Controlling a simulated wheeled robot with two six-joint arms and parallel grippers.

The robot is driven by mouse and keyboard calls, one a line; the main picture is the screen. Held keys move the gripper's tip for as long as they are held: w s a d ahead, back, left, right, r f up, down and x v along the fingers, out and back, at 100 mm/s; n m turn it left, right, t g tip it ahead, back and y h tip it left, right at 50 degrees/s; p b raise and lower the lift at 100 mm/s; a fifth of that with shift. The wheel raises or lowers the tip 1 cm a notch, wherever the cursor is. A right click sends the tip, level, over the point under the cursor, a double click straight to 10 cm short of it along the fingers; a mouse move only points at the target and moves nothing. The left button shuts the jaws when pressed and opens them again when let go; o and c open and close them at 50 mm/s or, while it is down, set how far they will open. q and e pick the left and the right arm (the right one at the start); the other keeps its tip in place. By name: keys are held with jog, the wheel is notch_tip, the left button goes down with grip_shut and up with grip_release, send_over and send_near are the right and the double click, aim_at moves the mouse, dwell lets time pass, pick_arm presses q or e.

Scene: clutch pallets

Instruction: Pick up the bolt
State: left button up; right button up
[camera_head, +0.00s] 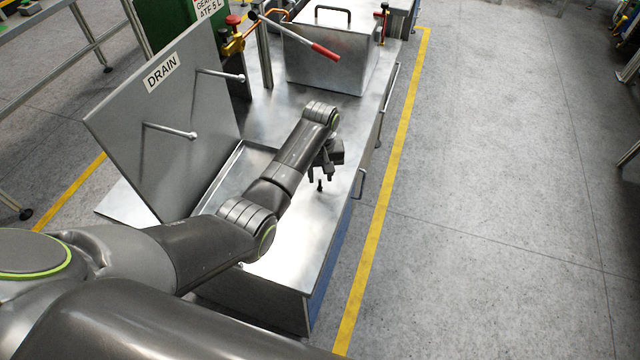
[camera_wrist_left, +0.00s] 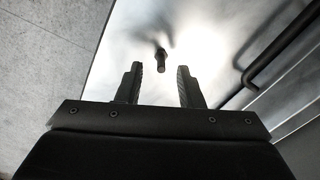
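The bolt (camera_head: 320,185) is small and dark and stands on the metal bench top (camera_head: 290,245), near its right edge. In the left wrist view the bolt (camera_wrist_left: 161,60) shows just beyond the fingertips, roughly midway between them. My left gripper (camera_head: 321,174) is just above and beside the bolt, pointing down. In the left wrist view its two fingers (camera_wrist_left: 160,80) are apart with nothing between them. I cannot tell the exact gap between fingertips and bolt. My right gripper is not in view.
A tilted panel marked DRAIN (camera_head: 165,110) with two rods stands left of my arm, by a shallow tray (camera_head: 240,165). A metal box (camera_head: 325,60) and a red-handled lever (camera_head: 325,51) are at the back. A bench handle (camera_head: 360,184) is right of the gripper; open floor lies beyond.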

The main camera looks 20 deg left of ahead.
aim_at(320, 185)
pick_arm(q)
jog(key=shift+s+f, duration=0.1)
jog(key=shift+f, duration=1.35)
grip_shut()
